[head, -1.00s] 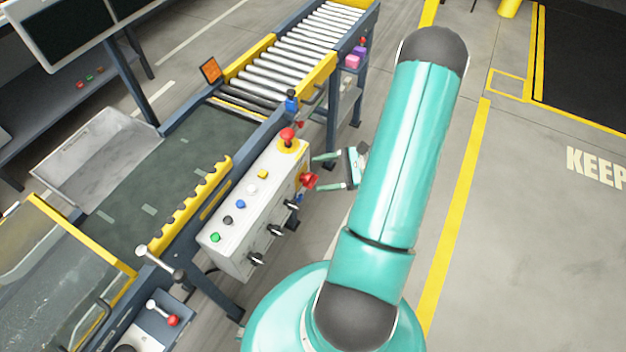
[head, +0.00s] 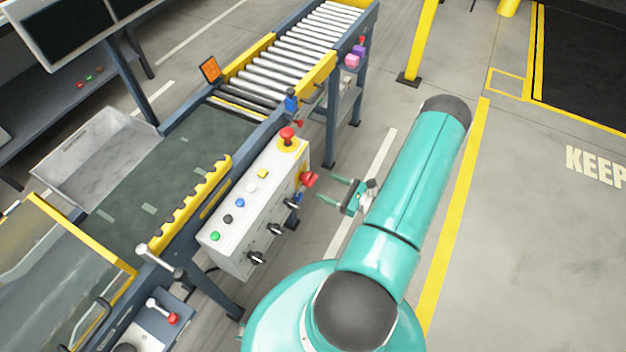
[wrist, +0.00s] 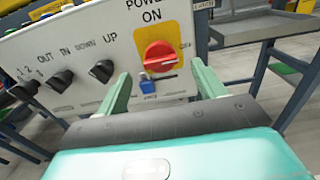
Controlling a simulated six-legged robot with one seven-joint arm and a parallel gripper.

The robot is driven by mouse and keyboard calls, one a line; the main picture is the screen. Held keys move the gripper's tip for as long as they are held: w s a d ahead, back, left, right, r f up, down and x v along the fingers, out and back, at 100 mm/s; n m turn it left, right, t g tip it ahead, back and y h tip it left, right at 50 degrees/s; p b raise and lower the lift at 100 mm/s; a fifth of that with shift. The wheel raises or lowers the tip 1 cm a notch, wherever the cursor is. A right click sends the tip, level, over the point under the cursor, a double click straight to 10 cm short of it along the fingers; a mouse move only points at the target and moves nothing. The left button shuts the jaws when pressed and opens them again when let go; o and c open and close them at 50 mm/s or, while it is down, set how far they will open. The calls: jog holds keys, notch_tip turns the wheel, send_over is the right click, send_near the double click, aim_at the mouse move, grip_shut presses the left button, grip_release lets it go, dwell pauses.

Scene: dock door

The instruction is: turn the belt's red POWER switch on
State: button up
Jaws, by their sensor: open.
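The red POWER switch (wrist: 160,56) is a round knob on a yellow plate (wrist: 158,36) on the control box's front, under the words POWER ON. In the head view the red switch (head: 308,180) sticks out at the box's right end. My gripper (head: 335,190) is open and empty, a short way to the right of the switch. In the wrist view its two green fingers (wrist: 160,84) stand apart on either side below the knob, not touching it. A small blue item (wrist: 149,78) sits just under the knob.
Black selector knobs (wrist: 102,70) lie left of the switch on the same face. The box top (head: 250,190) carries several buttons and a red emergency stop (head: 288,136). The belt (head: 160,185) runs behind. Open floor lies to the right.

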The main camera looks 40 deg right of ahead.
aim_at(313, 181)
jog(key=x, duration=0.6)
jog(key=shift+w, duration=0.25)
jog(key=c, duration=1)
jog(key=shift+o, duration=0.2)
jog(key=shift+n, duration=0.3)
jog(key=n, duration=0.4)
jog(key=shift+s+a, duration=0.1)
jog(key=n, duration=0.4)
jog(key=shift+a+f+n, duration=0.1)
jog(key=shift+n, duration=0.3)
jog(key=n, duration=0.4)
jog(key=shift+f, duration=0.1)
jog(key=shift+s+n, duration=0.1)
jog(key=shift+n, duration=2.1)
